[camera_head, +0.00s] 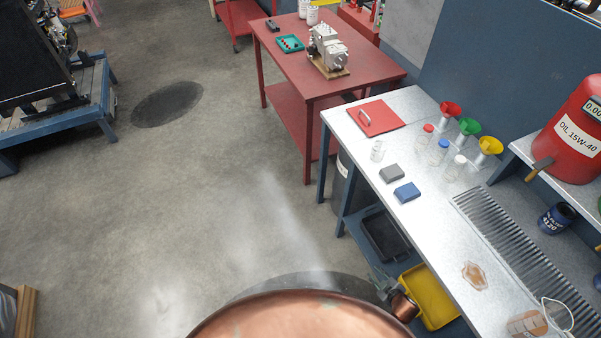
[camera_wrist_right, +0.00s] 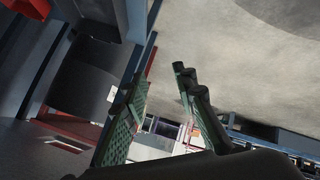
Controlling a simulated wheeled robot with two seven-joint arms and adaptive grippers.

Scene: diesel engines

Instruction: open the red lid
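The red lid (camera_head: 376,118) is a flat square panel with a pale bar handle (camera_head: 364,117) near its left edge. It lies flat at the far left end of the metal workbench (camera_head: 440,225) in the head view and looks closed. I cannot make out the lid for certain there. My left gripper is out of view.
Coloured funnels (camera_head: 468,127) line the back. A yellow tray (camera_head: 430,297) and black bin (camera_head: 385,235) sit below. Open floor (camera_head: 240,200) lies left.

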